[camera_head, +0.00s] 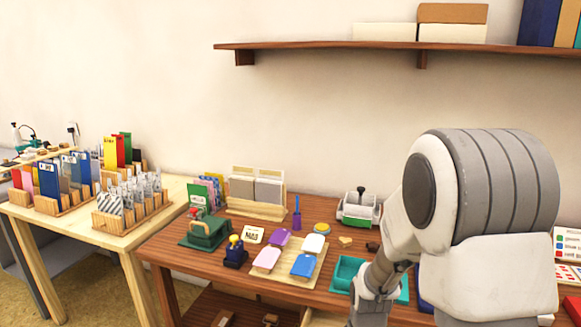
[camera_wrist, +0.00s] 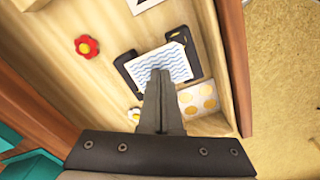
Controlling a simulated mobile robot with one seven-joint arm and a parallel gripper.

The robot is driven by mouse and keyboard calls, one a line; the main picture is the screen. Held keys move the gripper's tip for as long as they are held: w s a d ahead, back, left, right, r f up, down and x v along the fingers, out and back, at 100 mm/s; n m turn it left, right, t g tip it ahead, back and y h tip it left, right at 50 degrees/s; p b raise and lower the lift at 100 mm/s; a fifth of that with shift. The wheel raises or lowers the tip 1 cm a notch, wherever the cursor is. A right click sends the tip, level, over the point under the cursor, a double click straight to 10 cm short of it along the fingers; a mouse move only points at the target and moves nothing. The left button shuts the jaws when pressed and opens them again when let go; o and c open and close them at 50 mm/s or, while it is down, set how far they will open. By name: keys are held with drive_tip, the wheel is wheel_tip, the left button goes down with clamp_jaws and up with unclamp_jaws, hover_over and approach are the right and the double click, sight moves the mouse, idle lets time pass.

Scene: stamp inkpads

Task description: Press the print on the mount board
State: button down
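In the wrist view, a white print with blue wavy lines (camera_wrist: 146,70) lies on a black mount board (camera_wrist: 184,36). The board's dark edges show around part of the print. My gripper (camera_wrist: 160,73) has its two fingers together, with the tips over the middle of the print. Nothing shows between the fingers. I cannot tell whether the tips touch the print. The fingers hide the print's lower middle. In the head view my arm hides the gripper and the board.
The print lies on a light wooden surface with raised brown edges (camera_wrist: 236,60). A yellow-dotted card (camera_wrist: 205,97), a red flower (camera_wrist: 87,46) and a white flower (camera_wrist: 134,114) lie nearby. Coloured inkpads (camera_head: 304,265) and a teal tray (camera_head: 347,270) stand on the table.

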drive_tip(key=shift+r+p, duration=2.15)
drive_tip(key=shift+r, duration=0.9)
drive_tip(key=s+r+m+t, duration=0.1)
drive_tip(key=s+r+m, duration=0.1)
drive_tip(key=r, duration=0.5)
drive_tip(key=s+r+m+t, duration=0.2)
drive_tip(key=r, duration=0.6)
drive_tip(key=s+r+m+t, duration=0.3)
drive_tip(key=s+r+m, duration=0.2)
drive_tip(key=s+r, duration=0.5)
wheel_tip(320, 180, up, 14)
drive_tip(key=p, duration=1.4)
drive_tip(key=shift+f+n, duration=0.25)
drive_tip(key=shift+n, duration=0.05)
